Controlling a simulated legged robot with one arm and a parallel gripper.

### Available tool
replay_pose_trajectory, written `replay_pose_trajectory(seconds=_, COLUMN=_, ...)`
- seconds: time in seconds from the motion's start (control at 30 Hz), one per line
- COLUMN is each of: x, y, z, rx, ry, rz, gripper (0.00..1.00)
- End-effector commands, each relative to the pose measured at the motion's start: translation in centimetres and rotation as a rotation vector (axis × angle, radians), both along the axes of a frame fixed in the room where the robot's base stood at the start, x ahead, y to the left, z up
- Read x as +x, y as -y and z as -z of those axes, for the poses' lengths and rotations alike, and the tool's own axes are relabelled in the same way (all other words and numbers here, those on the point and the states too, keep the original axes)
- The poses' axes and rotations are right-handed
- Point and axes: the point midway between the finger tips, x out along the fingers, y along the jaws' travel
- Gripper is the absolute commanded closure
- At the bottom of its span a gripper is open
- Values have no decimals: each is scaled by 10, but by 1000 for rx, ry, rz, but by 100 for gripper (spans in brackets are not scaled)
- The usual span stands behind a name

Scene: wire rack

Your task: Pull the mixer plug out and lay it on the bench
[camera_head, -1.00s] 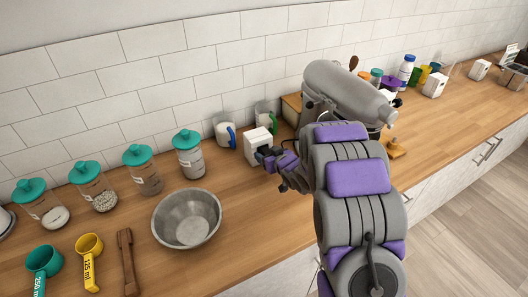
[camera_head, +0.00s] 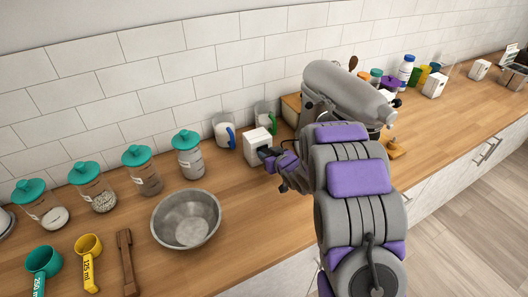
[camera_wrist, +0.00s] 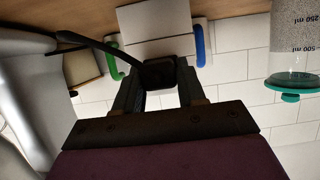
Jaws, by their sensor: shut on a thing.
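The mixer plug (camera_wrist: 158,72) is a black block with a dark cord, seen in the wrist view between my fingers. My gripper (camera_wrist: 158,84) is shut on it; in the head view my gripper (camera_head: 268,155) is in front of the white outlet box (camera_head: 257,146). The box also shows behind the plug in the wrist view (camera_wrist: 154,20). I cannot tell whether the prongs are still in the box. The grey stand mixer (camera_head: 345,90) stands to the right, partly behind my arm. The wooden bench (camera_head: 238,190) runs under everything.
A metal bowl (camera_head: 187,218) sits on the bench to the left of my gripper. Mugs with a blue handle (camera_head: 226,132) and a green handle (camera_head: 266,120) stand behind the outlet box. Several teal-lidded jars line the wall. Bare bench lies between bowl and gripper.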

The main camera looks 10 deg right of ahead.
Motion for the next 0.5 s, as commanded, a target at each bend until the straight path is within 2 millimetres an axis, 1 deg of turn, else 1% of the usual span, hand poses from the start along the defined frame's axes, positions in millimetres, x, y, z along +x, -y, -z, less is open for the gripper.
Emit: replay_pose_trajectory(seconds=0.5, x=-7, y=2, z=0, rx=-1, ry=0, rz=-1, gripper=100)
